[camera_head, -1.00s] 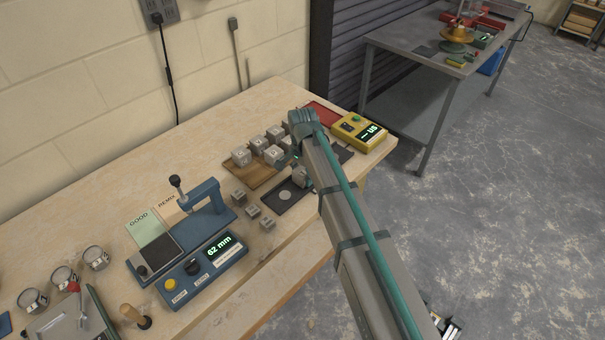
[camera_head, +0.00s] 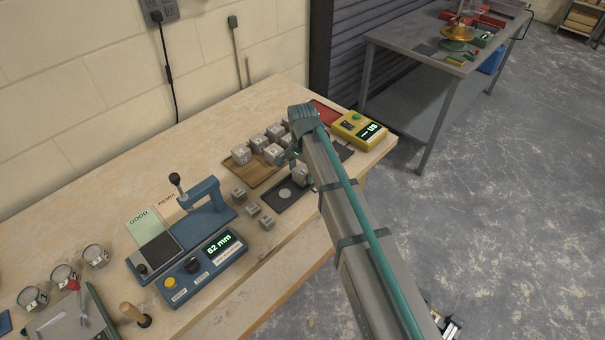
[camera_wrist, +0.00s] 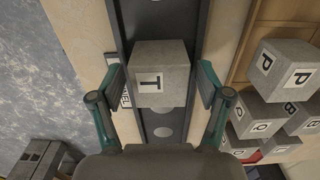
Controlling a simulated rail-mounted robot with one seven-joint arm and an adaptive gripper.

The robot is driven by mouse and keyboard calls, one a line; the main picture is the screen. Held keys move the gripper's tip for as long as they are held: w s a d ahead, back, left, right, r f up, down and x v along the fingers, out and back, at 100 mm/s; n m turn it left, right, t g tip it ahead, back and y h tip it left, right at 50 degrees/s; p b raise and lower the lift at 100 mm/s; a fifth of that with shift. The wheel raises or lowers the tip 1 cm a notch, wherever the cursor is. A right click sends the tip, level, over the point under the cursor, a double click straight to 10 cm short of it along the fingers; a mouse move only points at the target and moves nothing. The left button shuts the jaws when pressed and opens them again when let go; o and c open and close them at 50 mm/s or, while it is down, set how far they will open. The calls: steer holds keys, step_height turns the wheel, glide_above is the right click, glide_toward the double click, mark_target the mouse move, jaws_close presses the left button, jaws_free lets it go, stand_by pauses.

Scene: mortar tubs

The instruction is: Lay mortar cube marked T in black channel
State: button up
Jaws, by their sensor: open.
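The grey mortar cube marked T (camera_wrist: 162,75) is over the black channel (camera_wrist: 165,15) in the wrist view, between the channel's side edges. Whether it rests fully on the floor is hard to tell. My gripper (camera_wrist: 164,88) is open, with one green-tipped finger on each side of the cube and a gap to each. In the head view the cube (camera_head: 300,174) shows at the right part of the black channel (camera_head: 273,203), partly behind my arm. A pale round spot on the channel floor lies in front of the cube.
Several larger cubes, some marked P and Q (camera_wrist: 250,118), stand on a wooden board (camera_head: 238,174) beside the channel. Small grey blocks (camera_head: 252,209) lie left of it. A yellow meter (camera_head: 358,130) and a blue gauge (camera_head: 190,245) stand on the bench.

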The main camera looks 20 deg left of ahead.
mark_target(302, 169)
step_height(302, 169, up, 11)
steer(key=b, duration=0.2)
steer(key=shift+r, duration=0.15)
stand_by(0.4)
